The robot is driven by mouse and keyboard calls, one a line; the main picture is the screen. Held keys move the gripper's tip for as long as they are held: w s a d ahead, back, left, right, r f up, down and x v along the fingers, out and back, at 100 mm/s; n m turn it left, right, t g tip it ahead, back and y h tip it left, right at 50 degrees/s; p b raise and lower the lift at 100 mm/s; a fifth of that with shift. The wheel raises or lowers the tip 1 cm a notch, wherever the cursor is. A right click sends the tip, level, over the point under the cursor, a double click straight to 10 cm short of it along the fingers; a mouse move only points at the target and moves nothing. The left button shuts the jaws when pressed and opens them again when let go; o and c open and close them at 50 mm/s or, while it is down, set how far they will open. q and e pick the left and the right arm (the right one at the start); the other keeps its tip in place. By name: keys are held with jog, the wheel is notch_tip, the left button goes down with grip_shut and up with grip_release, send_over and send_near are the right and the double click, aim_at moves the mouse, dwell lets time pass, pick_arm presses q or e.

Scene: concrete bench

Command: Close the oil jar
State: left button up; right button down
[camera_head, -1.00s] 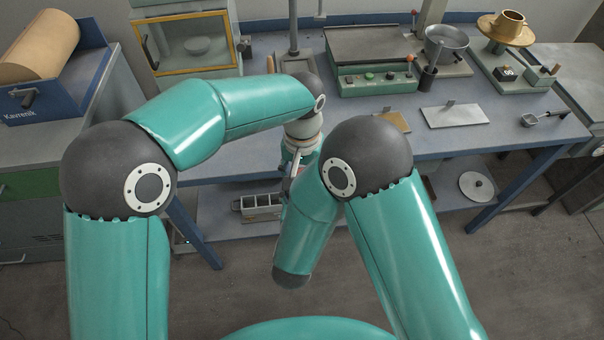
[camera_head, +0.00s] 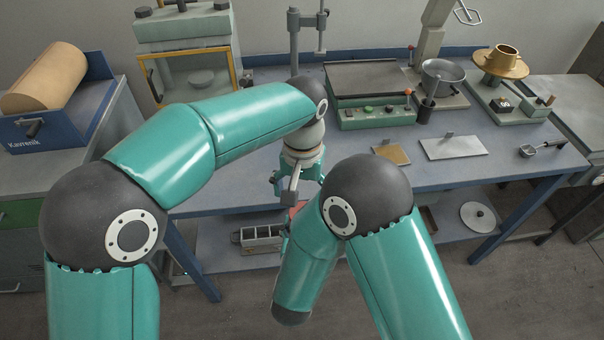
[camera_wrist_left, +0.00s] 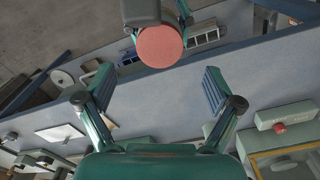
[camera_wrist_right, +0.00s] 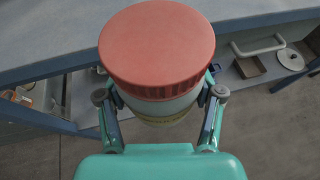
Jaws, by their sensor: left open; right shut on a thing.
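The oil jar is upright in my right gripper (camera_wrist_right: 160,105), which is shut around its pale body (camera_wrist_right: 163,108). A wide red ribbed lid (camera_wrist_right: 158,45) sits on its top; I cannot tell how tight it is. The red lid also shows in the left wrist view (camera_wrist_left: 159,46), ahead of my left gripper (camera_wrist_left: 158,85). The left gripper is open and empty, fingers spread, with a gap between it and the lid. In the head view my left gripper (camera_head: 292,183) hangs above the bench's front edge, and the jar is mostly hidden there by my right arm.
The blue bench (camera_head: 365,168) is behind the jar, its front edge close by. A grey tray (camera_head: 258,238) lies on the lower shelf.

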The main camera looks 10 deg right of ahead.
pick_arm(q)
notch_tip(320, 180, up, 6)
jog(key=shift+r, duration=0.15)
jog(key=shift+a, duration=0.1)
dwell(0.5)
jog(key=s+a+f+n+g+h, duration=0.1)
jog(key=s+a+f+n+g, duration=0.1)
jog(key=s+a+f+g, duration=0.25)
jog(key=s+a+f+n+g+h, duration=0.1)
jog(key=s+a+f+n+g, duration=0.1)
jog(key=s+a+g, duration=0.35)
jog(key=s+a+f+t, duration=0.2)
jog(key=f+t, duration=0.1)
jog(key=f, duration=0.7)
jog(key=s+a+f+n+t+h, duration=0.1)
jog(key=s+a+f+t, duration=0.1)
jog(key=f, duration=0.8)
jog(key=s+a+f+n+t, duration=0.1)
jog(key=f+t, duration=0.4)
jog(key=f, duration=0.5)
jog(key=shift+s+a+f+t+h, duration=0.35)
jog(key=shift+s+a, duration=0.4)
jog(key=shift+s, duration=0.55)
jog(key=shift+r, duration=0.15)
